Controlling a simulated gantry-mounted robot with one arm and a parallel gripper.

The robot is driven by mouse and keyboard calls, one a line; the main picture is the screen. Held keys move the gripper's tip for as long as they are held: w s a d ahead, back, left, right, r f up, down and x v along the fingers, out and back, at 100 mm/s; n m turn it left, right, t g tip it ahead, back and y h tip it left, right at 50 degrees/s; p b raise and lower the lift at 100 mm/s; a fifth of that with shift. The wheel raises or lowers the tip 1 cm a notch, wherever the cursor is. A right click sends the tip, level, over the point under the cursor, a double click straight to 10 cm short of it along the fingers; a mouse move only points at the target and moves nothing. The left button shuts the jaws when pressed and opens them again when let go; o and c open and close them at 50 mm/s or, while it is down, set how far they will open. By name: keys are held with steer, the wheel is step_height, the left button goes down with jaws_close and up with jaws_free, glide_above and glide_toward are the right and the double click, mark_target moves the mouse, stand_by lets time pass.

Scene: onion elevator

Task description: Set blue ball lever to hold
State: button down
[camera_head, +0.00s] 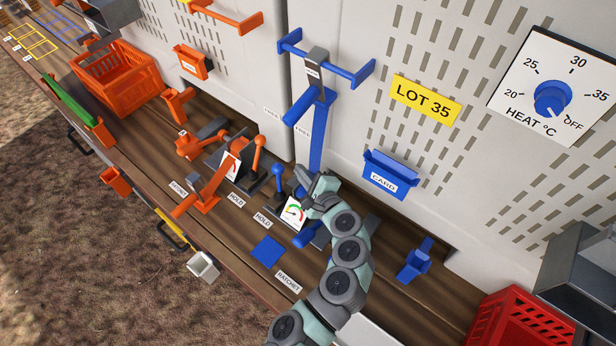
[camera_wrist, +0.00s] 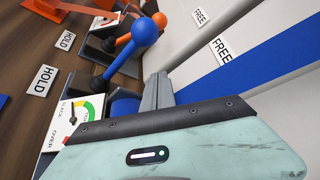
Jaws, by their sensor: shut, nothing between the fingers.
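The blue ball lever (camera_head: 278,178) stands on a dark base on the wooden bench, left of my gripper. In the wrist view its blue ball (camera_wrist: 145,32) is just beyond my fingertips, and its arm leans away from the HOLD label (camera_wrist: 42,80) toward the FREE side. Its HOLD label also shows in the head view (camera_head: 263,219). A FREE label (camera_wrist: 221,50) is on the pale wall. My gripper (camera_head: 304,178) is shut and empty beside the lever; its fingers show in the wrist view (camera_wrist: 158,88). I see no clear contact with the ball.
An orange ball lever (camera_head: 257,155) stands to the left. A dial gauge (camera_head: 293,211) is close below my gripper. A tall blue post (camera_head: 318,135) rises by the wall behind it. A blue card holder (camera_head: 388,178) is to the right. A blue square (camera_head: 268,250) lies in front.

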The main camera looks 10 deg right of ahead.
steer(key=a+r+p, duration=0.1)
steer(key=s+a+r+p, duration=0.1)
steer(key=a, duration=0.1)
stand_by(0.4)
steer(key=shift+s+a+r, duration=0.1)
steer(key=shift+s+a, duration=0.4)
steer(key=shift+a, duration=0.1)
steer(key=w+d+f+b, duration=0.2)
steer(key=d+f+b, duration=0.1)
steer(key=b+v, duration=0.1)
steer(key=v, duration=0.9)
steer(key=shift+a+r, duration=0.2)
